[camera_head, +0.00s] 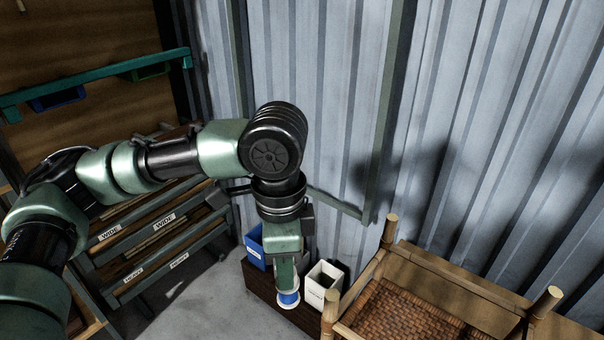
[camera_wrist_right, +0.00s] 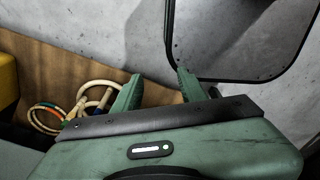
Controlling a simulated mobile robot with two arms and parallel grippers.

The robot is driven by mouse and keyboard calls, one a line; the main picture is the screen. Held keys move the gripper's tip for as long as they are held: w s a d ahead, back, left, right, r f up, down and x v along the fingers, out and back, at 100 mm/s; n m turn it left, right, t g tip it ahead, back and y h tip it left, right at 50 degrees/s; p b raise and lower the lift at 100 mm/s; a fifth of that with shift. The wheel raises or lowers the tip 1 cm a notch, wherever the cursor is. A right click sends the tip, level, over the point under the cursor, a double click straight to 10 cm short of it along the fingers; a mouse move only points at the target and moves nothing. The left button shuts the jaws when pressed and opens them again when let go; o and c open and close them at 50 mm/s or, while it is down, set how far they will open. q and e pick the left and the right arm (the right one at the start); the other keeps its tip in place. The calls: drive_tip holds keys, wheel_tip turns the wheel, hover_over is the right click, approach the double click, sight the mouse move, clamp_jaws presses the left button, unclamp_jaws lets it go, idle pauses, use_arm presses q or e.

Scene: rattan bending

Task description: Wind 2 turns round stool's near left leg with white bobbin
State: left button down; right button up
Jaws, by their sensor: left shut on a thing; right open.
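A bobbin with white flanges and a blue middle (camera_head: 289,299) hangs at the tip of my left gripper (camera_head: 287,285), low in the middle of the head view. My left gripper points down and is shut on it. The stool (camera_head: 398,313) with a woven brown seat stands at the lower right. Its near left leg (camera_head: 329,313) rises just right of the bobbin, with a gap between them in the picture. No strand round the leg can be made out; its lower part is out of frame. My right gripper (camera_wrist_right: 158,90) is open and empty in the right wrist view.
A blue bin (camera_head: 255,246) and a white bin (camera_head: 321,283) stand on a dark box behind the bobbin. A labelled rack (camera_head: 150,245) is at left and a corrugated wall behind. Coiled loops (camera_wrist_right: 85,108) lie on a brown surface beside my right gripper.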

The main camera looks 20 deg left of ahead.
wheel_tip(320, 180, up, 4)
drive_tip(key=s+p, duration=0.2)
drive_tip(key=p, duration=0.1)
use_arm(q)
wheel_tip(320, 180, up, 12)
drive_tip(key=d+m+p, duration=0.1)
drive_tip(key=d+m, duration=0.2)
drive_tip(key=m, duration=0.7)
use_arm(e)
drive_tip(key=w+r, duration=0.2)
drive_tip(key=w, duration=0.3)
use_arm(q)
wheel_tip(320, 180, down, 16)
drive_tip(key=b, duration=0.7)
drive_tip(key=shift+w+a+r, duration=0.2)
use_arm(e)
wheel_tip(320, 180, down, 7)
drive_tip(key=s, duration=0.2)
drive_tip(key=shift+a+f, duration=0.2)
drive_tip(key=shift+s+a+r, duration=0.1)
drive_tip(key=shift+s+r, duration=0.05)
